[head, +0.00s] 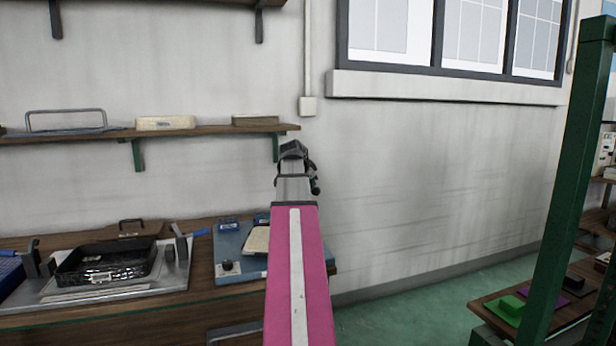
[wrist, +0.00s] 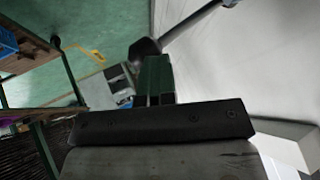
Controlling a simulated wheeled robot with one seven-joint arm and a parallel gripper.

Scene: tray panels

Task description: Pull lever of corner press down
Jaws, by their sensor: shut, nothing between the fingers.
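A corner press with a metal base plate (head: 182,278) sits on the wooden bench at the lower left of the head view. It holds a black tray (head: 105,268). A dark upright clamp (head: 180,243) stands at its right side, with a blue-handled lever (head: 200,233) pointing right. Another dark clamp (head: 33,260) stands at its left. My gripper (wrist: 155,78) is shut and empty in the wrist view, its green fingers together. In the head view my arm's dark end is raised in front of the wall, right of and above the press. The fingertips are not clear there.
A blue fixture (head: 232,268) with a pale pad stands right of the press, partly behind my arm. A wall shelf (head: 205,130) hangs above the bench. A green post (head: 570,170) and a low table (head: 555,315) stand at the right. Green floor lies between.

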